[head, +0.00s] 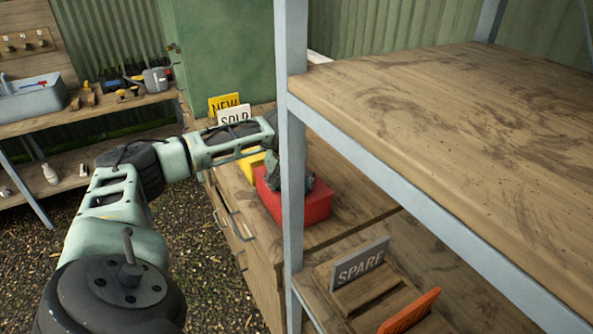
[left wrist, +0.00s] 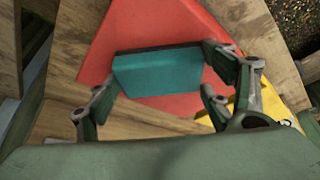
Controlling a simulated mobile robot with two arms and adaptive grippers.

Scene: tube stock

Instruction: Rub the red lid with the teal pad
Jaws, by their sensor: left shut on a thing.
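The red lid (head: 300,206) tops a box on the wooden bench behind the shelf post. It fills much of the upper left wrist view (left wrist: 200,30). The teal pad (left wrist: 157,72) is held between the fingers of my left gripper (left wrist: 160,82), over the red lid. I cannot tell if the pad touches the lid. In the head view the post hides part of my left gripper (head: 302,180), and the pad is hard to make out. My right gripper is not in view.
A yellow object (head: 250,165) stands beside the red lid. NEW (head: 224,103) and SOLD (head: 234,115) signs stand behind. A grey shelf post (head: 291,130) rises close to my left wrist. The upper shelf (head: 460,110) is bare; a SPARE sign (head: 360,265) stands below.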

